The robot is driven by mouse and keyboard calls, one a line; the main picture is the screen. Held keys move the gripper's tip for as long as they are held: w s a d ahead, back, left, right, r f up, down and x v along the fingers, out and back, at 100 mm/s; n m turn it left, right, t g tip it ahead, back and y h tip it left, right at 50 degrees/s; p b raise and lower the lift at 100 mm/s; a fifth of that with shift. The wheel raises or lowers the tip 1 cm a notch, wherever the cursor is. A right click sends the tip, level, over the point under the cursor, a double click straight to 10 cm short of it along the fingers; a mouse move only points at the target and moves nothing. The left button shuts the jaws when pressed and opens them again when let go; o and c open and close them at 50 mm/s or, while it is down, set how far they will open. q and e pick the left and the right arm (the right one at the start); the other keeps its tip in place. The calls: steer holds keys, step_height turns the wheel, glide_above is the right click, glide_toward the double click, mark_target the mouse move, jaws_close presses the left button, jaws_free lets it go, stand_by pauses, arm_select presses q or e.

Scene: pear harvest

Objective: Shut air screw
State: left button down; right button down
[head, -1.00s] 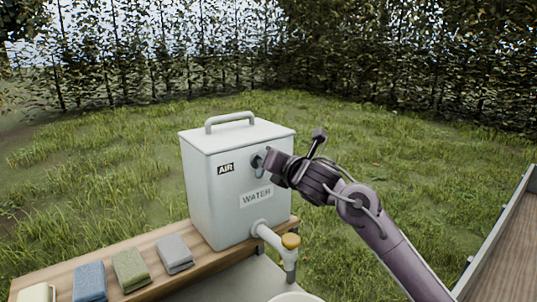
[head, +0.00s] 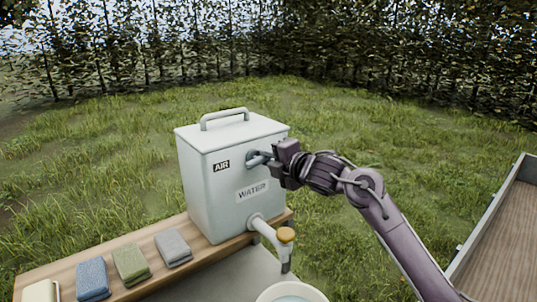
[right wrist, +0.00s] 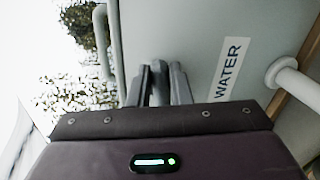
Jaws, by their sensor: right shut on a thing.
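The air screw (head: 256,158) is a small grey fitting on the front of the pale grey water tank (head: 205,190), just right of the black AIR label (head: 221,166). Its handle lies roughly level in the head view. My right gripper (head: 268,160) is shut on it from the right. In the right wrist view the two dark fingers (right wrist: 160,84) stand on either side of the grey screw (right wrist: 158,72), against the tank face. The fingers hide part of the screw. My left gripper is not in view.
The tank stands on a wooden shelf (head: 140,268) beside several folded cloths (head: 131,263). A wooden-floored tray (head: 510,235) is at the right.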

steer(key=shift+f+m, duration=0.2)
steer(key=shift+m, duration=0.4)
steer(key=c, duration=1.3)
jaws_free()
steer(key=shift+d, duration=0.1)
steer(key=b+v, duration=0.3)
steer(key=v, duration=0.4)
steer(key=shift+s+d, duration=0.2)
steer(key=shift+d, duration=0.15)
